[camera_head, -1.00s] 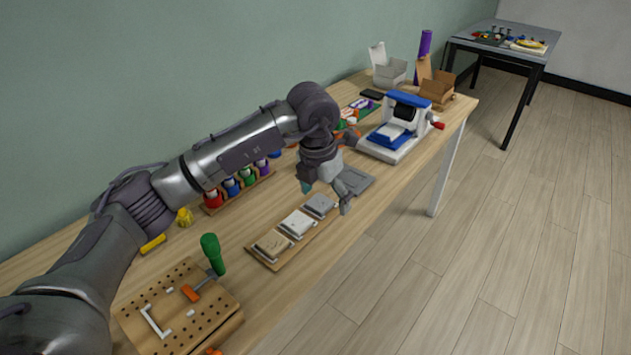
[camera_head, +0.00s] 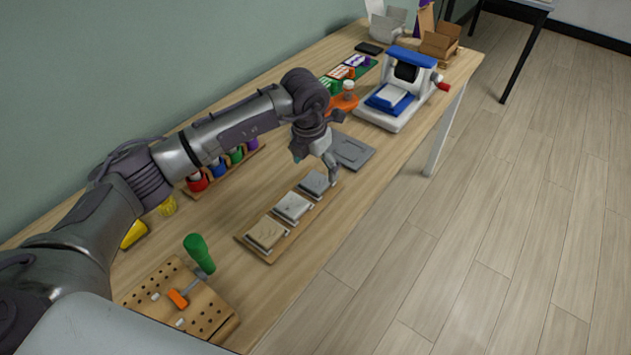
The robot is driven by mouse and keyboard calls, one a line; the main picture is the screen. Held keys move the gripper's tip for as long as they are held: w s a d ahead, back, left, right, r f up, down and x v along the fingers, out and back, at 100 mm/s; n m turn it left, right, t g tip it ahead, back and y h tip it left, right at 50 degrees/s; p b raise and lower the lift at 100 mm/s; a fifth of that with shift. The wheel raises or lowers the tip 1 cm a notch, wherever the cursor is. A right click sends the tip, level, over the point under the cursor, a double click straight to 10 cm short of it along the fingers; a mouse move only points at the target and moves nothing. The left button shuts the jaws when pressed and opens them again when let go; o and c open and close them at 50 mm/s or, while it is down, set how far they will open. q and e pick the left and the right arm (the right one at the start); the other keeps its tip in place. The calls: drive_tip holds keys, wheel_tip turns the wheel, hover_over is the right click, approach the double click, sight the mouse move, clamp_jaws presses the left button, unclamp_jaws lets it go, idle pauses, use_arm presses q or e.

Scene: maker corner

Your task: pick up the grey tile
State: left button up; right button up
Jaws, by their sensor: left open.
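The grey tile (camera_head: 315,183) lies at the far end of a wooden strip (camera_head: 270,255). A white tile (camera_head: 292,207) and a beige tile (camera_head: 266,234) lie in a row beside it. My left gripper (camera_head: 316,169) is open, fingers pointing down, just above and behind the grey tile. One finger shows close to the tile's right edge; I cannot tell whether it touches. The gripper holds nothing that I can see. My right gripper is not in view.
A dark grey plate (camera_head: 351,151) lies just beyond the strip. A blue and white press (camera_head: 400,90) stands farther back. Small coloured jars (camera_head: 218,167) stand in a rack behind my arm.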

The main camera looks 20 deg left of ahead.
sight(315, 181)
use_arm(q)
drive_tip(key=f, duration=0.4)
drive_tip(key=shift+w+a+f+p, duration=0.2)
drive_tip(key=shift+f+p, duration=0.1)
drive_tip(key=shift+p, duration=0.1)
drive_tip(key=shift+w+f, duration=0.1)
drive_tip(key=shift+f, duration=0.1)
drive_tip(key=shift+c, duration=0.4)
drive_tip(key=c, duration=1.1)
drive_tip(key=shift+c, duration=0.2)
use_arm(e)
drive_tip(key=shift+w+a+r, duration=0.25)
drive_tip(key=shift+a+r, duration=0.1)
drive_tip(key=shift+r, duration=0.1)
use_arm(q)
drive_tip(key=shift+r, duration=0.15)
